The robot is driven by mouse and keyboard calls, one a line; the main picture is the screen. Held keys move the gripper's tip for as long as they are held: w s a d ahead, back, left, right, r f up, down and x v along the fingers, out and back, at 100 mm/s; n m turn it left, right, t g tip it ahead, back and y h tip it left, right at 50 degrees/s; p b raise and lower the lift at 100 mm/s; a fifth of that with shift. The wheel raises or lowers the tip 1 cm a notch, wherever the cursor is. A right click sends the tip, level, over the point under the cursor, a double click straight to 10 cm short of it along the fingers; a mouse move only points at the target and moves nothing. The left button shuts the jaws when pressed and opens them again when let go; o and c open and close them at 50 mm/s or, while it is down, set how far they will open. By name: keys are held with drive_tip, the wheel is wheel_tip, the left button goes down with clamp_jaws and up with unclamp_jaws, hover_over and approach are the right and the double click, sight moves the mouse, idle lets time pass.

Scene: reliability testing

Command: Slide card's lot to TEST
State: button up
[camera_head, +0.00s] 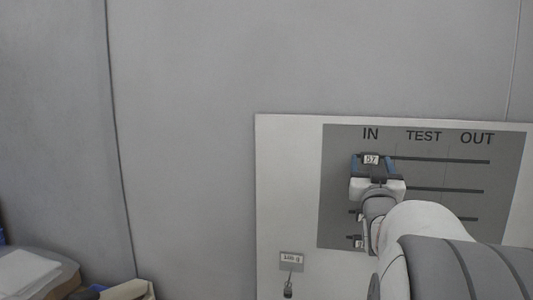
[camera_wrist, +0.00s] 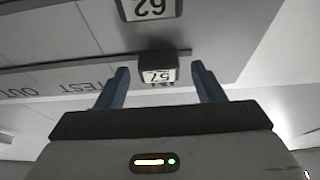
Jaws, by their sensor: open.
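The wall board (camera_head: 290,190) has a grey panel with columns marked IN, TEST and OUT and several horizontal slots. A dark slider block labelled 57 (camera_head: 371,159) sits under IN at the top slot's left end. My gripper (camera_head: 373,166) is open in front of it, its blue fingers on either side. In the wrist view, the 57 block (camera_wrist: 158,72) lies between the fingertips (camera_wrist: 160,77), with gaps showing on both sides. A block labelled 62 (camera_wrist: 148,9) is beyond it. A small card (camera_head: 292,260) is at the board's lower left; its print is too small to read surely.
More dark slider blocks (camera_head: 356,240) sit at the left ends of lower slots, partly hidden by my arm. The top slot (camera_head: 450,161) is clear toward TEST and OUT. A small dark item (camera_head: 288,290) is below the card. Papers (camera_head: 35,272) lie at the lower left.

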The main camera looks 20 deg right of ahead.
drive_tip(key=shift+x, duration=0.8)
drive_tip(key=shift+c, duration=0.4)
clamp_jaws()
drive_tip(key=shift+f, duration=0.15)
